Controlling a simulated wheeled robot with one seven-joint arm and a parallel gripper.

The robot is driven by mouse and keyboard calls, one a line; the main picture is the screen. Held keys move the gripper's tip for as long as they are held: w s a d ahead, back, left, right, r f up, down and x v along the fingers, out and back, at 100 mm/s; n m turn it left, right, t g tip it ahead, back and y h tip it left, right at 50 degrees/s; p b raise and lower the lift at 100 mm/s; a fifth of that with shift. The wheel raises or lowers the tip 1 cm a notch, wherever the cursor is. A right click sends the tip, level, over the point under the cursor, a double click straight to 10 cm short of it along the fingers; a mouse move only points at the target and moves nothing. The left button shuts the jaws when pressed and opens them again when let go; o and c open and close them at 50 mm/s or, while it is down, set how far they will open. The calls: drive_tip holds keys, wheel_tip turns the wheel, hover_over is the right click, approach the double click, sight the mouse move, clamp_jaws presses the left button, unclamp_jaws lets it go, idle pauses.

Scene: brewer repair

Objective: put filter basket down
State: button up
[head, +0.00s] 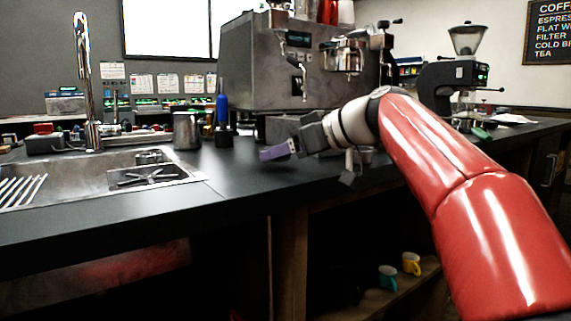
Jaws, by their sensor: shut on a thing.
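My gripper (292,146) reaches in from the right, over the dark counter (236,180) in front of the espresso machine. I cannot make out a basket shape, so I cannot tell whether this piece is the filter basket. No other filter basket is clearly visible.
The espresso machine (255,70) stands behind my gripper. A metal pitcher (187,131) and a blue-handled tool (222,112) stand to its left. The sink (80,192) with its tall tap (85,80) is farther left. A grinder (455,77) stands right. Counter left of the gripper is clear.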

drive_tip(key=shift+f, duration=0.55)
drive_tip(key=shift+f, duration=0.1)
drive_tip(key=shift+f+b, duration=0.15)
drive_tip(key=shift+b, duration=0.15)
drive_tip(key=o, duration=1)
drive_tip(key=shift+o, duration=0.2)
drive_tip(key=shift+r+p, duration=0.35)
drive_tip(key=shift+p, duration=0.05)
drive_tip(key=v, duration=1.2)
drive_tip(key=shift+s+f, duration=0.1)
drive_tip(key=shift+f, duration=0.1)
